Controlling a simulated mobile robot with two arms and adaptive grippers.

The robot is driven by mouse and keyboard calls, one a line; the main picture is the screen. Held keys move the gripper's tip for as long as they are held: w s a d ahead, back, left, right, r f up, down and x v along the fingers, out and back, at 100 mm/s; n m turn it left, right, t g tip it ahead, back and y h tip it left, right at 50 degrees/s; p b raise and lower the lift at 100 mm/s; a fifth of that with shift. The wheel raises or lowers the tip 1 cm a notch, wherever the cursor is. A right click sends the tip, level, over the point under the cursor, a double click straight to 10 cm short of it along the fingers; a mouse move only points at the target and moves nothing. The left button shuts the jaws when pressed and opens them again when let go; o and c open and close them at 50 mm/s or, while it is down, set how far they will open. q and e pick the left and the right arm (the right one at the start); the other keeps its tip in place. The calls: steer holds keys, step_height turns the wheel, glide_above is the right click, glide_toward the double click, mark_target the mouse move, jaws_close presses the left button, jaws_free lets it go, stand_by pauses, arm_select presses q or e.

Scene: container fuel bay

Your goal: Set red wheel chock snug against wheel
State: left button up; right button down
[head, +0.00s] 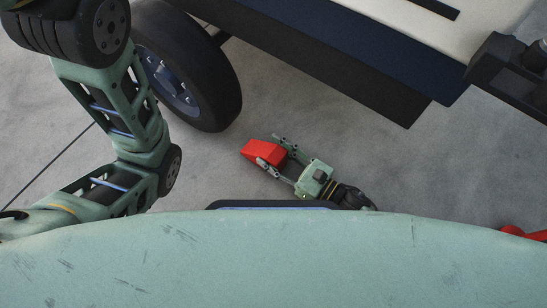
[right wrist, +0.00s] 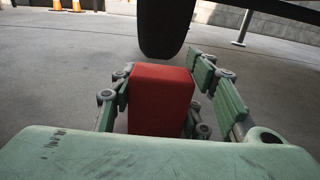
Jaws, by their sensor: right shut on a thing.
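The red wheel chock (head: 262,152) is held between the fingers of my right gripper (head: 276,153), low near the grey floor. In the right wrist view the chock (right wrist: 160,98) sits between the green fingers of the gripper (right wrist: 162,100), which is shut on it. The black wheel (head: 190,75) with a blue-grey hub is up and left of the chock in the head view. A floor gap shows between them there. In the right wrist view the tyre (right wrist: 165,28) stands straight beyond the chock. My left arm comes in at the left, but its gripper is not in view.
The vehicle's pale body with a dark blue band (head: 350,45) overhangs the top right. A red object (head: 525,233) shows at the right edge. Concrete floor (head: 420,170) is clear on the right.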

steer(key=shift+f, duration=0.15)
steer(key=c, duration=1)
jaws_free()
steer(key=shift+s+d+p, duration=0.2)
steer(key=shift+d+p, duration=0.05)
steer(key=shift+p, duration=0.1)
steer(key=p+v, duration=0.4)
steer(key=v, duration=0.6)
steer(key=shift+s+d, duration=0.15)
steer(key=shift+d, duration=0.05)
steer(key=shift+s+d, duration=0.25)
steer(key=shift+d, duration=0.1)
